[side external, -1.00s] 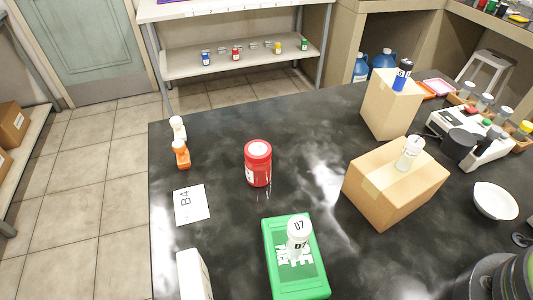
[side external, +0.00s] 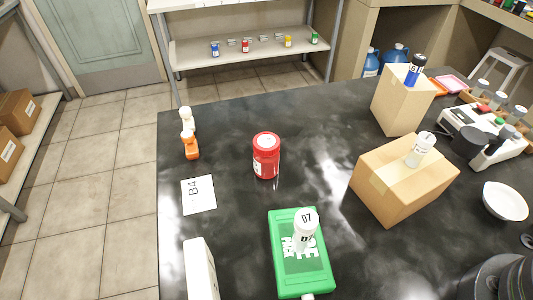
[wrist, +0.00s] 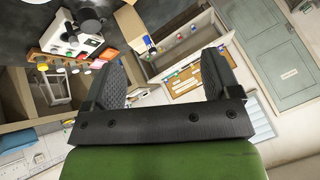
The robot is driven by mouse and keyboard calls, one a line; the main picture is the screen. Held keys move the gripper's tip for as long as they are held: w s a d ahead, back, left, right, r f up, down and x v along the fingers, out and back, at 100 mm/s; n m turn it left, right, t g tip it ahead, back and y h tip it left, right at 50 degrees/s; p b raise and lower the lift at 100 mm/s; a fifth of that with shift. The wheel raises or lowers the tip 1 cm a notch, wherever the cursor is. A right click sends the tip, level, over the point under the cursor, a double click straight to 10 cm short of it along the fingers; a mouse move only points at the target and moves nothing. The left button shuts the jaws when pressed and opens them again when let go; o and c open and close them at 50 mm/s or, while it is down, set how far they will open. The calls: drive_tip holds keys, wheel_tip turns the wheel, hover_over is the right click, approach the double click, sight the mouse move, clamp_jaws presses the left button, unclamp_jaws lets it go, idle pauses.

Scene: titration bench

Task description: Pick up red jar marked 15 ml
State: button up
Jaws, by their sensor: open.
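A green box (side external: 283,262) bearing a white bottle marked 07 stands in front of the jar. A cardboard box (side external: 385,195) with a white bottle is at right. An orange-and-white bottle (side external: 190,145) and a B4 card (side external: 198,195) are at left.

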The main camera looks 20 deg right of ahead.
drive_tip(key=w+a+n+g, duration=0.1)
drive_tip(key=w+a+n, duration=0.15)
drive_tip(key=w, duration=0.65)
drive_tip(key=n+g, duration=0.2)
drive_tip(key=n, duration=0.5)
approach(266, 140)
drive_tip(key=f, duration=0.2)
drive_tip(key=x, duration=0.4)
drive_tip(key=shift+w+a+f, duration=0.1)
drive_tip(key=shift+w+f, duration=0.05)
drive_tip(key=shift+w, duration=0.15)
drive_tip(key=shift+x, duration=3.05)
drive_tip(key=shift+a, duration=0.15)
drive_tip(key=c, duration=1)
